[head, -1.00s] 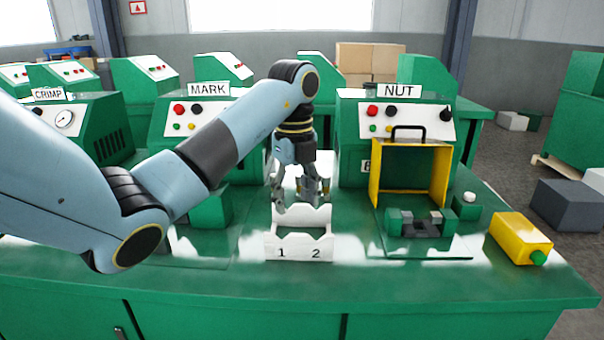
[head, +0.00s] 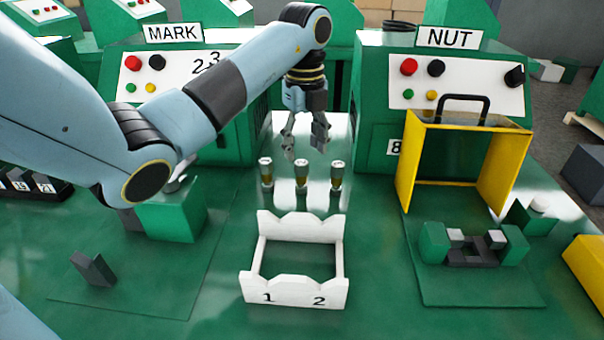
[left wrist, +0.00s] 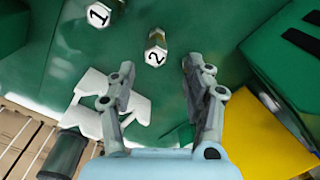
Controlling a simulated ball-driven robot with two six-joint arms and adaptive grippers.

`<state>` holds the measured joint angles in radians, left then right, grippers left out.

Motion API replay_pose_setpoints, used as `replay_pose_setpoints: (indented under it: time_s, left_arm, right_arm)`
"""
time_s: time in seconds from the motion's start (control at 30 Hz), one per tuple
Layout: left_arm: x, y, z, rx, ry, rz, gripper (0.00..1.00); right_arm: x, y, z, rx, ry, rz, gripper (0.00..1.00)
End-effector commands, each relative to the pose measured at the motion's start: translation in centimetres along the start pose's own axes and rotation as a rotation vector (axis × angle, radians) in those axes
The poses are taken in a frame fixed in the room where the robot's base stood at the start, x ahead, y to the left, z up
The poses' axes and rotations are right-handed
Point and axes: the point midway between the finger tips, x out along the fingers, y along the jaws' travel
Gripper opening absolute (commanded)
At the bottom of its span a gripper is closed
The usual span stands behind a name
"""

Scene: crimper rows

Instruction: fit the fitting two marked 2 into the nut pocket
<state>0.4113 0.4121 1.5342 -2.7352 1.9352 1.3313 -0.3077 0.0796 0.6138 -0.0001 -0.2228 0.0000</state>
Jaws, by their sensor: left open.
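Fitting two (left wrist: 156,50), marked 2 on its pale hexagonal end, shows in the left wrist view ahead of and between my fingertips. The fitting marked 1 (left wrist: 98,14) is beside it. In the head view several small brass-and-white fittings (head: 302,175) stand upright in a row behind the white rack (head: 295,297); their numbers cannot be read there. My left gripper (head: 305,145) is open and empty just above that row. It also shows open in the left wrist view (left wrist: 158,78). The nut pocket (head: 474,257) is a dark fixture between green blocks. My right gripper is out of view.
A yellow guard frame (head: 408,165) with a black handle stands behind the nut pocket, before the NUT machine (head: 465,70). A green block (head: 168,222) and a small dark block (head: 93,268) are at left. A yellow box (head: 588,268) is at the right edge.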

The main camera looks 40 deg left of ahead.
Motion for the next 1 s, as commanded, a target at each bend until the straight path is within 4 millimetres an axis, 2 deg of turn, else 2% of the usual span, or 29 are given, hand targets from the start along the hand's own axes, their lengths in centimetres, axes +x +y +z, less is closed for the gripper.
replay_pose_setpoints:
  time_s: [0.23,0.5,0.77,0.83,1.0]
  left_arm:
    - [2.1,0.2,-0.1,0.001,0.001,0.000,0.52]
    - [6.0,0.6,-0.2,0.000,0.001,0.000,0.52]
    - [6.5,0.5,-0.2,0.002,-0.001,-0.002,0.52]
    - [6.5,0.5,-0.2,0.002,-0.001,-0.002,0.47]
    - [6.5,0.5,-0.2,0.001,-0.001,-0.002,0.24]
  right_arm:
    - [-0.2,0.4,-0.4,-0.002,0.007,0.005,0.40]
    - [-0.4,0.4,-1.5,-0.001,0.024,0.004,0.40]
    - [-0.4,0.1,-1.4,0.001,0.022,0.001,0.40]
    - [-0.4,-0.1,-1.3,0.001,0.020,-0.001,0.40]
    - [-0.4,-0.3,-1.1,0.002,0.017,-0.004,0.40]
